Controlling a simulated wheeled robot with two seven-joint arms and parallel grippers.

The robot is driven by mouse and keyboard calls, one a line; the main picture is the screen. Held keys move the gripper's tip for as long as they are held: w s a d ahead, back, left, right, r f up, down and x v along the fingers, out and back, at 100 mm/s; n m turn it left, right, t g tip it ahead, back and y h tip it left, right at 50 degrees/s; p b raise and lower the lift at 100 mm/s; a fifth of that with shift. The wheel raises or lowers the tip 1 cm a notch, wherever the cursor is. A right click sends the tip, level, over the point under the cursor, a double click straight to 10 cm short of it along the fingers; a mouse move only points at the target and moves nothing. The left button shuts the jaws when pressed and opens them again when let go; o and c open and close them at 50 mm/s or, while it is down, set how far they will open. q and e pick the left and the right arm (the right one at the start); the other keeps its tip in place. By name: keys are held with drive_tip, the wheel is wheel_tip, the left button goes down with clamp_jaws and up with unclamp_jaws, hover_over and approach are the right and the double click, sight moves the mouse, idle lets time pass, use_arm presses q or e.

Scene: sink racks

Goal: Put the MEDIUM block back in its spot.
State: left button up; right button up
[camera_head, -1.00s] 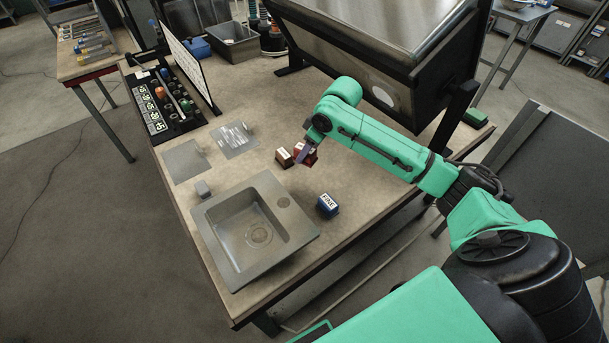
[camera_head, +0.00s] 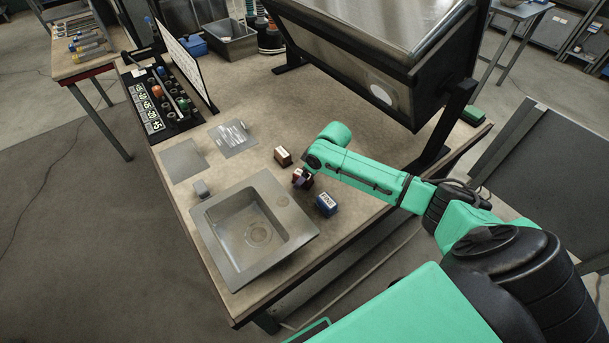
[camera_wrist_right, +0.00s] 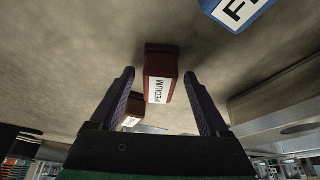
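The MEDIUM block (camera_head: 302,180) is dark red with a white label and stands on the table between a brown block and a blue block. In the right wrist view the MEDIUM block (camera_wrist_right: 161,70) lies between my fingers, with a gap on each side. My right gripper (camera_head: 304,173) is at the block; its fingers (camera_wrist_right: 160,85) are apart and not closed on it. In the head view the gripper partly hides the block. Whether its base touches the table is hard to tell. My left gripper is not in view.
The brown block (camera_head: 282,156) is behind the MEDIUM block. The blue FINE block (camera_head: 327,205) is in front, nearer the table edge. A sink (camera_head: 217,247) is to the left, with a small grey block (camera_head: 201,188) by its corner. A dark machine (camera_head: 385,65) stands behind.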

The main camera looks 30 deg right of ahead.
drive_tip(key=v, duration=1.2)
